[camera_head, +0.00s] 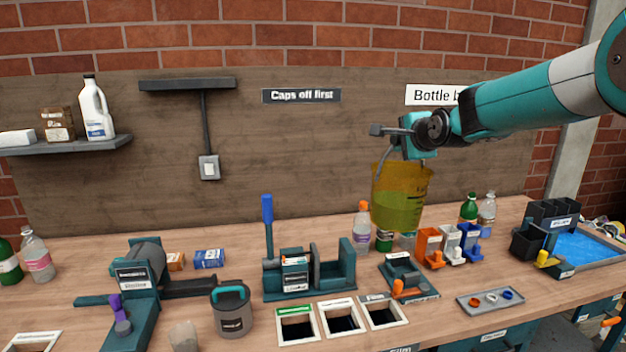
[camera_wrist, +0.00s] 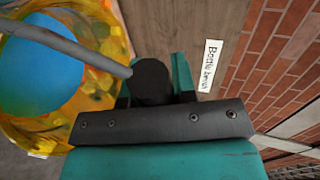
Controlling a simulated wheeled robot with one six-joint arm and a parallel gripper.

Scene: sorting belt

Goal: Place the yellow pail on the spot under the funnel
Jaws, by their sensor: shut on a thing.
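The yellow pail (camera_head: 402,190) is translucent and hangs upright in the air above the right-middle of the bench. Its lower part looks greenish, and in the wrist view the pail (camera_wrist: 112,42) shows a round blue surface inside. My gripper (camera_head: 388,133) is shut on the pail's grey handle (camera_wrist: 65,45), above the rim.
Below the pail stand bottles (camera_head: 362,228), a small teal stand (camera_head: 408,277) and coloured holders (camera_head: 430,248). A grey pail (camera_head: 233,316) stands front left of square bins (camera_head: 297,338). A black hopper device (camera_head: 553,217) and blue tray (camera_head: 585,247) are at right.

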